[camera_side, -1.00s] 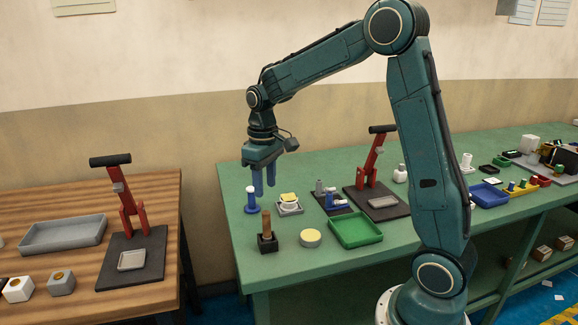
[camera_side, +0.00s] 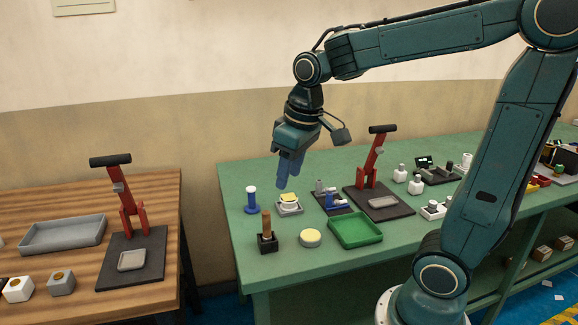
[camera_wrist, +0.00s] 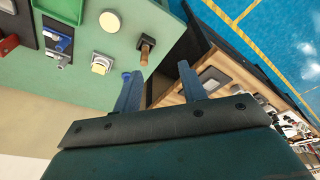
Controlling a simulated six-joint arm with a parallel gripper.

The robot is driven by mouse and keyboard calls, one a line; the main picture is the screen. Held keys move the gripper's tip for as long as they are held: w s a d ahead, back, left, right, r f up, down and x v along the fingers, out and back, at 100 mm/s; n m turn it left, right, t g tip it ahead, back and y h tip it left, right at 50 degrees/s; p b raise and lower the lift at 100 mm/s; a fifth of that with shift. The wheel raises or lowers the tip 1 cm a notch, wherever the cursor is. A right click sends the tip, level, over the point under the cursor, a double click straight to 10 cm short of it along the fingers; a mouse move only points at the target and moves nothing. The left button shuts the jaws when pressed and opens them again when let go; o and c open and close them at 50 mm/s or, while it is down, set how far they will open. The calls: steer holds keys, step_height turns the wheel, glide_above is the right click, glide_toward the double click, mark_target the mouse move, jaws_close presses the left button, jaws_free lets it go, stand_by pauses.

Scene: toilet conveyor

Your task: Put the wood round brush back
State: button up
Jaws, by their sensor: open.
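The wood brush (camera_side: 267,223) stands upright, its brown handle rising from a square black holder (camera_side: 268,243) near the green table's front left corner. In the wrist view the brush (camera_wrist: 146,48) and its holder (camera_wrist: 147,40) show ahead of the fingers. Its bristle end is hidden in the holder. My gripper (camera_side: 287,178) is open and empty, pointing down, above and behind the brush. It appears over the small grey tray with the yellow-topped piece. In the wrist view my gripper (camera_wrist: 157,74) has its fingers apart with nothing between them.
A blue post (camera_side: 251,200) stands left of the grey tray (camera_side: 290,209). A round cream-topped tin (camera_side: 310,238), a green tray (camera_side: 356,230) and a red lever press (camera_side: 373,160) stand to the right. A wooden table (camera_side: 60,290) is at the left, across a gap.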

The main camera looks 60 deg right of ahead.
steer(key=s+a+t, duration=0.3)
steer(key=s+a, duration=0.1)
steer(key=s, duration=0.8)
steer(key=shift+s+r, duration=0.15)
